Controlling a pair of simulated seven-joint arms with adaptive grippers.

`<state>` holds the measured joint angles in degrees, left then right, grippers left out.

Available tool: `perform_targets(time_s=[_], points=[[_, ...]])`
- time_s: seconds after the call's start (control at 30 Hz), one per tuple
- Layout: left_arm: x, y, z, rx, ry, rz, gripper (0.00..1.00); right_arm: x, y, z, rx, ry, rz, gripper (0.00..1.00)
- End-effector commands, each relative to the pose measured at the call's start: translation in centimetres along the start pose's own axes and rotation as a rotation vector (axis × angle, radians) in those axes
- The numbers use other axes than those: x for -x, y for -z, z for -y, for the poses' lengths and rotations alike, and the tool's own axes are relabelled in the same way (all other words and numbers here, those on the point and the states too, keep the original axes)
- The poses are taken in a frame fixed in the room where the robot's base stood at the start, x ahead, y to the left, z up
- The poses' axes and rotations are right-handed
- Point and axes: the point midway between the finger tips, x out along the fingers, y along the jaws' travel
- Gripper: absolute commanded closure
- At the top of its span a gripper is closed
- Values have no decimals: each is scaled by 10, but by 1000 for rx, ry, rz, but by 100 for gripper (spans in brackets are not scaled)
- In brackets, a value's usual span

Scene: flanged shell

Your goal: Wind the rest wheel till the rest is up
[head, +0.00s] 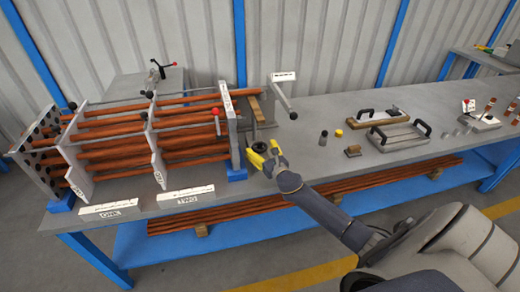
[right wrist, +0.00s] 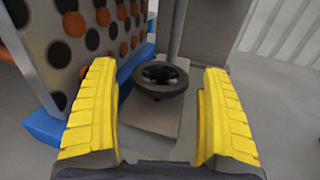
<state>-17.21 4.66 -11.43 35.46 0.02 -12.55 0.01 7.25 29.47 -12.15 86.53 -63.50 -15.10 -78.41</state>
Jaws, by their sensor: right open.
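The rest wheel (right wrist: 161,80) is a small dark handwheel on a grey base plate (right wrist: 150,117). In the right wrist view it lies ahead of and between the yellow fingers, with a gap to each finger. My right gripper (head: 265,153) is open and empty at the wheel, beside the shell's end plate; the wheel (head: 260,147) is partly hidden by it in the head view. A grey post rises behind the wheel in the right wrist view. A wooden bar (head: 256,108), perhaps the top of the rest, shows above the wheel area. My left gripper is not in view.
The perforated end plate (right wrist: 85,50) with orange tube ends stands close left of the wheel, on a blue foot (right wrist: 45,125). A crank-like lever (head: 284,98) stands behind to the right. Small cylinders, trays and a wooden block (head: 352,151) lie further right on the grey bench.

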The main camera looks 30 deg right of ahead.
Motion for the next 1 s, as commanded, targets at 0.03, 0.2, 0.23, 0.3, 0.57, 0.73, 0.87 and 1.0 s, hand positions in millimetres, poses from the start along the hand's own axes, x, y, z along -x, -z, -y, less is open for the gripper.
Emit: perform_targets(time_s=[0.03,0.2,0.23,0.3,0.57,0.73,0.87,1.0], points=[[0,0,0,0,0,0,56,7,1,0,1,-1,-2,19],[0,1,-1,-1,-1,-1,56,34,2,0,2,-2,-3,19],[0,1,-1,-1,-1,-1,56,39,2,0,2,-2,-4,19],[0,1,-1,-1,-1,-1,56,51,2,0,2,-1,-4,19],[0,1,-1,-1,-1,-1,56,88,2,0,2,0,-4,19],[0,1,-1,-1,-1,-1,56,103,2,0,1,0,-4,19],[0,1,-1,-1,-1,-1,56,110,2,0,0,0,-4,19],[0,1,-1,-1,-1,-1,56,113,1,0,1,0,-4,19]])
